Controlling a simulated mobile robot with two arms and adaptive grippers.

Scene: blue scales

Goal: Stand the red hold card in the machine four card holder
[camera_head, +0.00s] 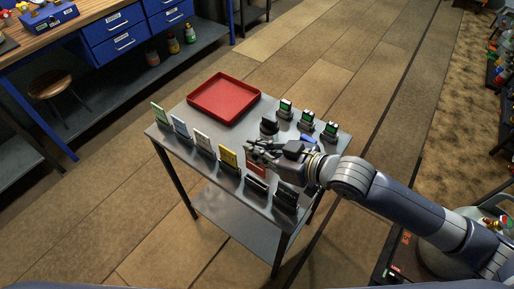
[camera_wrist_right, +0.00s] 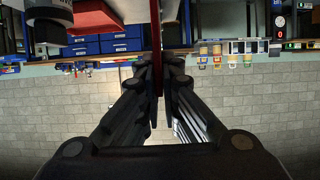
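The red card (camera_head: 256,168) is in my right gripper (camera_head: 257,151), over the front row of card holders on the grey table. In the right wrist view, the red card (camera_wrist_right: 156,45) shows edge-on as a thin upright strip between the fingertips (camera_wrist_right: 158,68), which are closed on it. In the head view, a dark holder without a card (camera_head: 257,187) is just below the red card; I cannot tell whether they touch. The yellow card (camera_head: 228,157) stands in the holder to the left. Holder labels are too small to read. My left gripper is not in view.
A red tray (camera_head: 224,82) lies at the table's back. White (camera_head: 202,139), blue-white (camera_head: 180,125) and green (camera_head: 159,112) cards stand at left. Another dark holder (camera_head: 286,196) is at the front right corner. Small devices with green screens (camera_head: 307,116) stand at the back right.

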